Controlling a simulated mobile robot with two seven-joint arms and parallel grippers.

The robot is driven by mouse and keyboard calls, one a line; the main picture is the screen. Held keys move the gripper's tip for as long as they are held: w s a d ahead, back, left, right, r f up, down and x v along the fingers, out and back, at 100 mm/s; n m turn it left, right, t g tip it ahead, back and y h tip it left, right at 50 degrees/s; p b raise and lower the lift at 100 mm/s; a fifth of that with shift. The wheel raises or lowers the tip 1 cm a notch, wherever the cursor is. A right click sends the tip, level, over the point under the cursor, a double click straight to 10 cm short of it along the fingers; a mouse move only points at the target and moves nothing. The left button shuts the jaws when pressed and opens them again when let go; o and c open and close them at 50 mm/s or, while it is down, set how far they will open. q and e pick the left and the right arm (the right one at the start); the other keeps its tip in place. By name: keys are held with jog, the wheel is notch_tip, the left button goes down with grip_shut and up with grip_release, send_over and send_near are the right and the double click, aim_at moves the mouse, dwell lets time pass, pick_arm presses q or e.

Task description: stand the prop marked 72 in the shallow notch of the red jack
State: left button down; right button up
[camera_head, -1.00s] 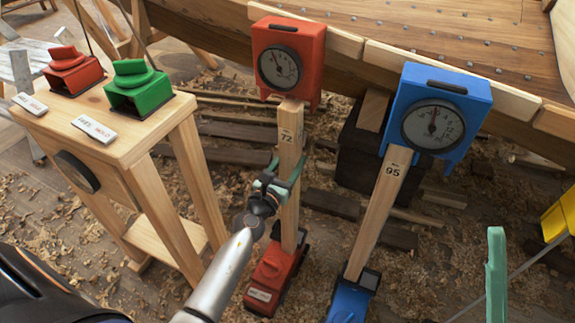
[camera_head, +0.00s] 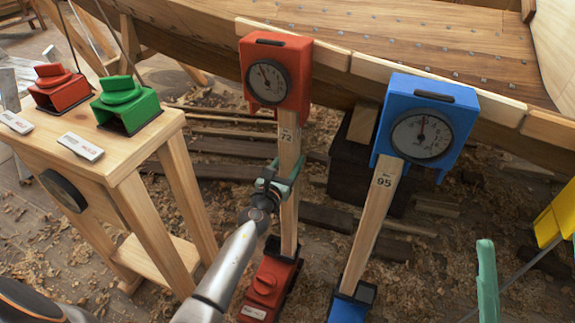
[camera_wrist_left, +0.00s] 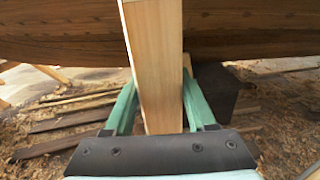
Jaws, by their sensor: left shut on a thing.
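The prop marked 72 (camera_head: 289,205) is a pale wooden post standing nearly upright, its foot at the red jack (camera_head: 268,286) on the floor and its top under the red gauge box (camera_head: 275,72) at the hull. Which notch the foot is in I cannot tell. My left gripper (camera_head: 279,182) is shut on the prop about halfway up. In the left wrist view the green fingers (camera_wrist_left: 157,105) lie on both sides of the prop (camera_wrist_left: 155,65). A green finger, apparently of my right gripper (camera_head: 487,280), shows at the lower right; its jaw state is not clear.
The prop marked 95 (camera_head: 370,225) leans between a blue jack (camera_head: 351,303) and a blue gauge box (camera_head: 426,125), right of the red one. A wooden stand (camera_head: 135,165) with red and green blocks is at left. Dark timbers and shavings cover the floor.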

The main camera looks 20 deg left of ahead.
pick_arm(q)
jog(key=shift+w+f+b, duration=0.15)
jog(key=shift+f+b, duration=0.15)
jog(key=shift+b, duration=0.05)
dwell(0.8)
jog(key=shift+w, duration=0.15)
dwell(0.5)
jog(key=c, duration=0.5)
grip_release()
jog(key=shift+c, duration=0.2)
jog(key=o, duration=0.4)
jog(key=shift+f, duration=0.25)
jog(key=s+p, duration=0.2)
jog(key=s, duration=1)
jog(key=shift+s+d+r, duration=0.2)
jog(key=shift+s+d, duration=0.1)
jog(key=shift+d, duration=0.05)
